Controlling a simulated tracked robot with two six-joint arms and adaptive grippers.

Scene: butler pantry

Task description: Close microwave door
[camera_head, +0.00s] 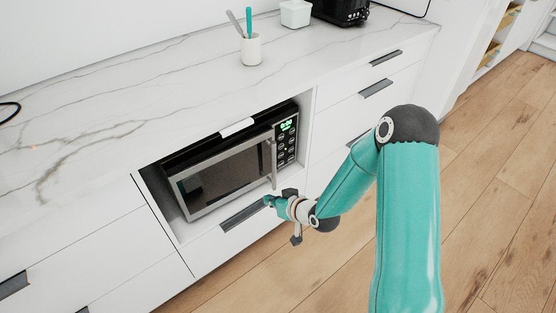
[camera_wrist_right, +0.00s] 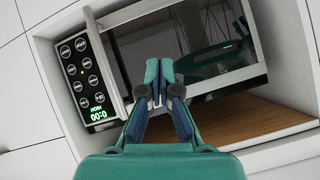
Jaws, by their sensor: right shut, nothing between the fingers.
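The microwave (camera_head: 287,144) sits in a niche under the counter, its lit display and buttons on the right side. Its door (camera_head: 225,170) has a dark window in a silver frame and a vertical handle (camera_head: 273,162) near the panel. The door looks shut or nearly so; I cannot tell whether a small gap remains. The wrist view is upside down and shows the door window (camera_wrist_right: 210,45), the handle (camera_wrist_right: 107,62) and the panel (camera_wrist_right: 87,75). My right gripper (camera_head: 268,201) is shut and empty, in front of the door's lower right, apart from the handle. My left gripper is out of view.
A marble counter (camera_head: 110,85) lies above the niche, with a white cup of utensils (camera_head: 251,50), a pale green container (camera_head: 295,14) and a black appliance (camera_head: 342,10). A drawer with a dark handle (camera_head: 245,213) is below. Wooden floor (camera_head: 480,190) is open to the right.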

